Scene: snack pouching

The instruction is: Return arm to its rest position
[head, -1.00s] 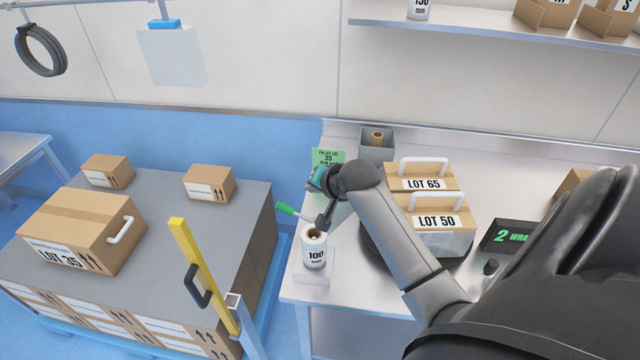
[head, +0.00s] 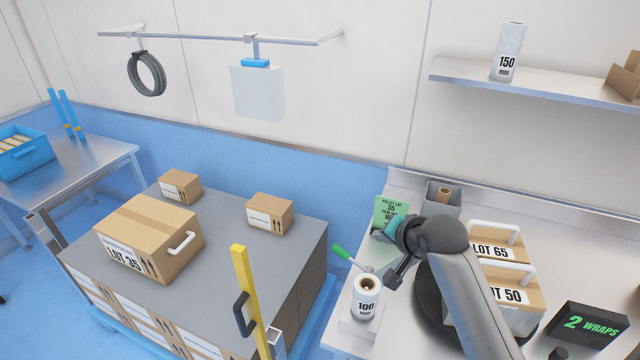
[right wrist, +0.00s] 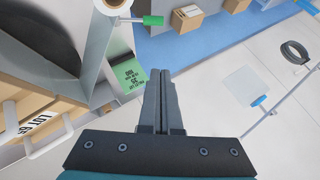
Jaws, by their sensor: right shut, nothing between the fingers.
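My right gripper (head: 395,277) is above the left end of the metal bench, close to the white roll marked 100 (head: 366,298). In the right wrist view its two fingers (right wrist: 163,100) are together with nothing between them. The roll stands upright on a pale block, with a green-handled tool (head: 342,253) by its top. My left gripper is not in view.
Boxes marked LOT 65 (head: 497,252) and LOT 50 (head: 508,296) stand right of my arm. A pallet with a LOT 35 box (head: 150,235) and a yellow post (head: 246,290) are to the left.

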